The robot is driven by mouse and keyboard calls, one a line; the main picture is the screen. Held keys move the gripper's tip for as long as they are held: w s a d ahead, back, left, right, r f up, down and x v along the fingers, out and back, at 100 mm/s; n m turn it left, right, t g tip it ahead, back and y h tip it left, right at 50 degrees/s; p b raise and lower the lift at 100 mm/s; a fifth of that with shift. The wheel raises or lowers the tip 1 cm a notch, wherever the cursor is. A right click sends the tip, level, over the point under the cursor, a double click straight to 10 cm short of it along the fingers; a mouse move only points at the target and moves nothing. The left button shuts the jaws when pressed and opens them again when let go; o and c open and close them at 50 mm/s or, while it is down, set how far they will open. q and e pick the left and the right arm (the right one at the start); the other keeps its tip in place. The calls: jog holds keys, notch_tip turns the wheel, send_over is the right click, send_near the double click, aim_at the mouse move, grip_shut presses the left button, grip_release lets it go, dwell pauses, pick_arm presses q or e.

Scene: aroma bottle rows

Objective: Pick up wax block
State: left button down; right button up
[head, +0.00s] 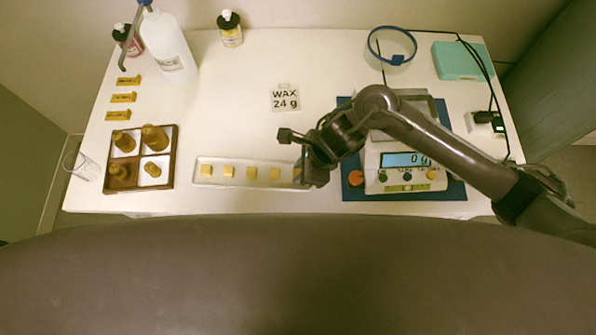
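Several small yellow wax blocks (251,172) sit in a row in a shallow clear tray (240,186) at the front middle of the table. My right gripper (303,170) is over the right end of this tray, just right of the rightmost block that shows clearly (274,173). It hides that end of the tray, and anything between or under its fingers is hidden too. I cannot tell whether it is open or shut, or whether it touches a block. My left gripper is not in view.
A scale (400,160) reading 0 g stands on a blue mat (352,185) under my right arm. A "WAX 24 g" card (285,99) lies behind the tray. A brown divided box (168,170) with amber bottles stands left. A white bottle (168,45) is at back left.

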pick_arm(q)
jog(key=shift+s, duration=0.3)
pick_arm(e)
grip_shut()
